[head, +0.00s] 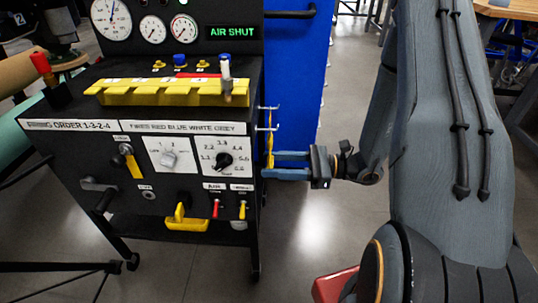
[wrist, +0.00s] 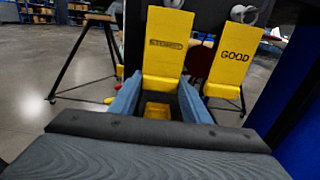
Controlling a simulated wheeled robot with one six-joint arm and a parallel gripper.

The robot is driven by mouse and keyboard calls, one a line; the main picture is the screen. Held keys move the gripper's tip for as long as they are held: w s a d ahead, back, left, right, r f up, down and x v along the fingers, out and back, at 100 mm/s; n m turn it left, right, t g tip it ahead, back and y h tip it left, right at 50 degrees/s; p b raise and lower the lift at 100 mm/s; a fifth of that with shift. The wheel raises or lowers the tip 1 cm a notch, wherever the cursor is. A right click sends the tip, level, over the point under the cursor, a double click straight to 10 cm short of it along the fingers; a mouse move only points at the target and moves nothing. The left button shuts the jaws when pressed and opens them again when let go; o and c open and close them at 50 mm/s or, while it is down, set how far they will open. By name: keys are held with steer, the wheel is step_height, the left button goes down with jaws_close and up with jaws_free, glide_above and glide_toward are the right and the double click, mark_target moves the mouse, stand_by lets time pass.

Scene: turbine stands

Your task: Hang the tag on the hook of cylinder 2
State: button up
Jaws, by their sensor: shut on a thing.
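My gripper (head: 272,165) reaches to the right side of a black console, its blue fingers shut on a yellow tag (head: 270,143) seen edge-on. In the wrist view my gripper (wrist: 158,88) has a finger on each side of the lower part of this tag (wrist: 167,42). Its lettering looks like "STORED" but is blurred. A metal hook (wrist: 172,3) shows at its top edge; I cannot tell whether the tag hangs on it. A second yellow tag, reading "GOOD" (wrist: 232,58), is at a hook (wrist: 244,14) on the right. A "2" label (head: 18,18) is at far upper left.
The black console (head: 90,150) carries dials, switches and a yellow rail (head: 165,94). Two hooks (head: 268,107) stick out from its right side. A blue panel (head: 298,75) stands behind. Grey floor (head: 310,225) is open below my gripper.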

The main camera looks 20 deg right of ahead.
steer(key=shift+p+v, duration=0.4)
steer(key=shift+v, duration=0.85)
stand_by(0.7)
steer(key=shift+p+v, duration=0.45)
steer(key=shift+v, duration=1.5)
